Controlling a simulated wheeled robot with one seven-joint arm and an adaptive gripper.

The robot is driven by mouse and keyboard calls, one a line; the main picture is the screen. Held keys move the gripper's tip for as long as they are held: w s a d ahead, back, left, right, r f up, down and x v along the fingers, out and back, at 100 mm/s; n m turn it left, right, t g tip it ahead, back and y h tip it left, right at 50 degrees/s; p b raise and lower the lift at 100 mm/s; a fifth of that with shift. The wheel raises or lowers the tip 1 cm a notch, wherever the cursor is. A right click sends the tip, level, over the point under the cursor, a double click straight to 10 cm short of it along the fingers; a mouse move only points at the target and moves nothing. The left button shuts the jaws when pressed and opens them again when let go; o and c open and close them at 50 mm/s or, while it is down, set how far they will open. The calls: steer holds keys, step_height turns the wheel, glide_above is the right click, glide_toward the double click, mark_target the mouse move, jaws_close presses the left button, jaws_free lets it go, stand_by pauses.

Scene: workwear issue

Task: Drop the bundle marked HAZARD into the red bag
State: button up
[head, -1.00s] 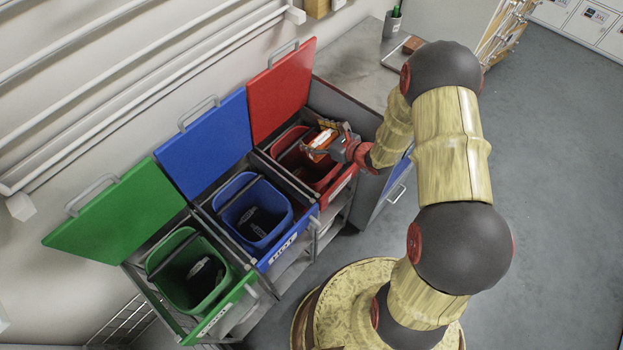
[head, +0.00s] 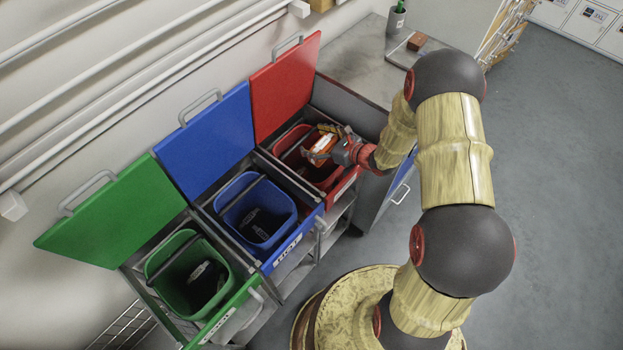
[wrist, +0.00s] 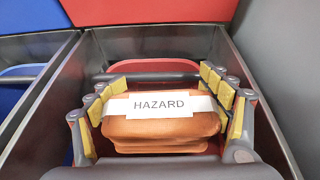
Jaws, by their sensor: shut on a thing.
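The orange bundle (wrist: 162,133) has a white band marked HAZARD and shows in the wrist view between yellow-padded fingers. My gripper (wrist: 165,110) is shut on it. In the head view, the bundle (head: 322,146) and my gripper (head: 330,145) are over the open red bag (head: 328,180). The red bag sits in the compartment under the raised red lid (head: 285,88). The bag's inside is partly hidden by the gripper and bundle. How far the bundle is above the bag's rim cannot be told.
The blue bag (head: 255,210) and green bag (head: 188,272) stand open to the left, under raised blue (head: 205,130) and green lids (head: 112,212). Metal walls border the compartments. A counter (head: 355,60) with a green bottle (head: 396,18) and brown block (head: 416,41) lies beyond.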

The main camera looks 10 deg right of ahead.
steer(key=o, duration=1.4)
steer(key=shift+d, duration=0.1)
steer(key=v, duration=1.2)
